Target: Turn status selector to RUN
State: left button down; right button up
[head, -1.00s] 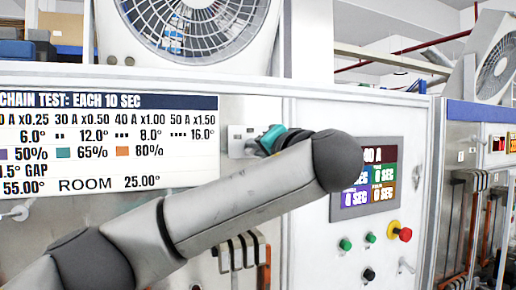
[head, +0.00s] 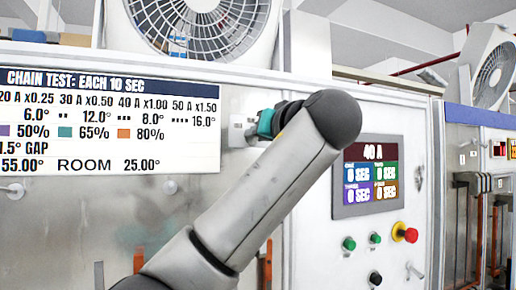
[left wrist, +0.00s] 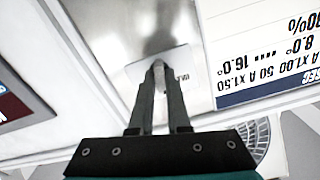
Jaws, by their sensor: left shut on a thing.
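A small pale selector plate (head: 237,131) is mounted on the metal panel, right of the chart. In the left wrist view the plate (left wrist: 184,62) carries small lettering that appears upside down and is too blurred to read surely. My left gripper (head: 251,132), with a teal body, reaches this plate. In the left wrist view its two dark fingers (left wrist: 159,68) come close together at the plate, shut on the selector knob. The knob is mostly hidden between the fingertips, so its setting cannot be told. My right gripper is not in view.
A chart (head: 110,120) hangs left of the plate. A display (head: 371,178) reading 40 A is at right, above green buttons (head: 349,244), a red-yellow button (head: 405,232) and a black knob (head: 375,279). A fan (head: 202,28) stands above. My left arm crosses in front of the panel.

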pick_arm(q)
jog(key=shift+n+b, duration=0.45)
jog(key=shift+n, duration=0.75)
jog(key=shift+r+n, duration=0.1)
jog(key=shift+n, duration=0.2)
jog(key=c, duration=0.9)
grip_release()
jog(key=shift+s, duration=0.1)
jog(key=shift+b+v, duration=5.85)
jog(key=shift+v, duration=1.65)
